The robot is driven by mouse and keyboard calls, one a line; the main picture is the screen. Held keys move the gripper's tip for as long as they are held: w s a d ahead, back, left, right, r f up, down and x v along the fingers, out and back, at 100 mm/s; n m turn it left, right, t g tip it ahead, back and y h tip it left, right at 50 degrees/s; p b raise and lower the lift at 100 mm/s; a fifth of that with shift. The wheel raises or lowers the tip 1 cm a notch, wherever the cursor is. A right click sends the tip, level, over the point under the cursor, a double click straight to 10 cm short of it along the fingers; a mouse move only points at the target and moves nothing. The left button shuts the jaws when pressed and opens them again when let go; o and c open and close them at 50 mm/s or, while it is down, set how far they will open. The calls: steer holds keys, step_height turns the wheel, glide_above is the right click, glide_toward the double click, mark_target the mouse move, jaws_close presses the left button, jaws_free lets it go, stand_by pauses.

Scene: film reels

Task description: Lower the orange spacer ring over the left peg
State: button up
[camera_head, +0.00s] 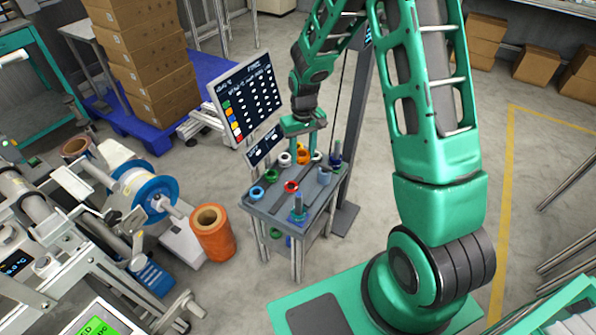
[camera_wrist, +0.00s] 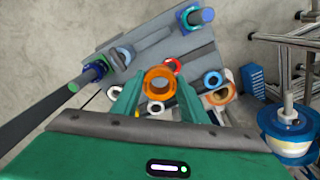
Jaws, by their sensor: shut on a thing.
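An orange spacer ring (camera_wrist: 160,82) is between the two fingers of my gripper (camera_wrist: 157,92), which is shut on it. In the head view the orange ring (camera_head: 302,155) is at my gripper (camera_head: 303,148), toward the back of the grey table (camera_head: 277,207). A peg (camera_head: 298,204) with blue and green at its base stands at the table's front. A second peg (camera_head: 337,148) with a dark blue ring stands at the back right. Both pegs also show in the wrist view, one at the top (camera_wrist: 206,15) and one at left (camera_wrist: 75,86). The ring is apart from both.
A red ring (camera_head: 291,187), a green ring (camera_head: 271,176), a blue ring (camera_head: 257,192) and a grey-blue ring (camera_head: 324,175) are on the table. White rings lie near my gripper. A display board (camera_head: 247,98) stands behind. A large orange spool (camera_head: 213,232) stands on the floor at left.

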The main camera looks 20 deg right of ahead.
steer(key=shift+s+a+r+n, duration=0.1)
steer(key=shift+s+a+n, duration=0.15)
steer(key=shift+n, duration=0.25)
steer(key=shift+s+a+r+n, duration=0.1)
steer(key=shift+s+n, duration=0.15)
steer(key=shift+n, duration=0.25)
steer(key=s+n, duration=0.1)
steer(key=n, duration=0.1)
steer(key=s+a+r+n, duration=0.1)
steer(key=n, duration=0.2)
steer(key=s+a+n, duration=0.1)
steer(key=n, duration=0.2)
steer(key=shift+s+a+r, duration=0.1)
steer(key=shift+s+r, duration=0.05)
steer(key=shift+s, duration=0.2)
steer(key=r+n, duration=0.2)
steer(key=n, duration=1)
glide_above(299, 194)
steer(key=shift+w+f, duration=0.1)
steer(key=shift+f, duration=0.05)
steer(key=shift+f+n, duration=0.25)
steer(key=shift+n, duration=0.15)
steer(key=shift+f, duration=2.15)
steer(key=shift+f, duration=3.5)
